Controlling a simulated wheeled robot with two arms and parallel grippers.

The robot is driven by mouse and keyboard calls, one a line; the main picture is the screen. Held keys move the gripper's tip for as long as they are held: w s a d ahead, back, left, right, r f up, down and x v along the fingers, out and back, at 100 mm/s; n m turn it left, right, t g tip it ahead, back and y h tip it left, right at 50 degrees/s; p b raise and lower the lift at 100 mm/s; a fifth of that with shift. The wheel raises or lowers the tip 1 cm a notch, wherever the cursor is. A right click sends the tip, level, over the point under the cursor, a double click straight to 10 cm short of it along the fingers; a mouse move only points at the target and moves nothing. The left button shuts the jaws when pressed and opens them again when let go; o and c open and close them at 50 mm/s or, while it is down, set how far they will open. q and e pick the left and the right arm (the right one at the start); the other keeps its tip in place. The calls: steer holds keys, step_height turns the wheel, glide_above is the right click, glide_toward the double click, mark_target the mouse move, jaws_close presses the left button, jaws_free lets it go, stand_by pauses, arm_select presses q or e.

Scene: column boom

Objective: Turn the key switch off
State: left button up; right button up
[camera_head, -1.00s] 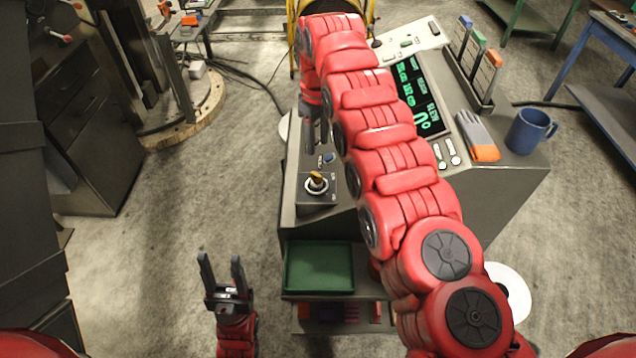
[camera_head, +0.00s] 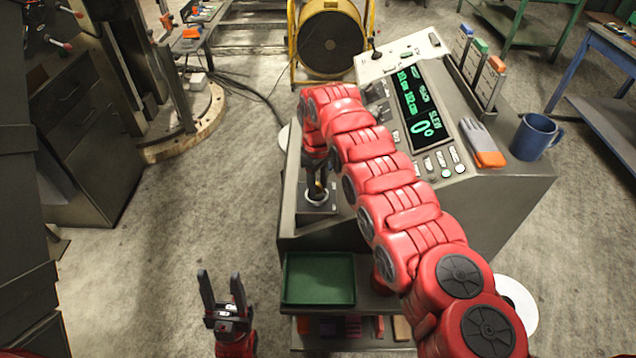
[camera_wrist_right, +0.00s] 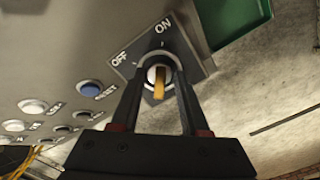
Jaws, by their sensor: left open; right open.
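The key switch (camera_head: 316,198) sits on a square plate at the left end of the console. In the right wrist view its yellow key (camera_wrist_right: 159,84) stands in a round collar, with the plate (camera_wrist_right: 190,52) marked OFF and ON. My right gripper (camera_wrist_right: 160,70) is open, one finger on each side of the key; I cannot tell whether they touch it. My left gripper (camera_head: 222,288) is open and empty, low at the left of the console.
The console has a green display (camera_head: 420,105), buttons, a glove (camera_head: 482,143) and a blue mug (camera_head: 535,136) to the right. A green tray (camera_head: 320,302) stands below the switch. A blue button (camera_wrist_right: 90,88) is beside the switch plate. The floor left of the console is clear.

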jaws_close()
stand_by(0.3)
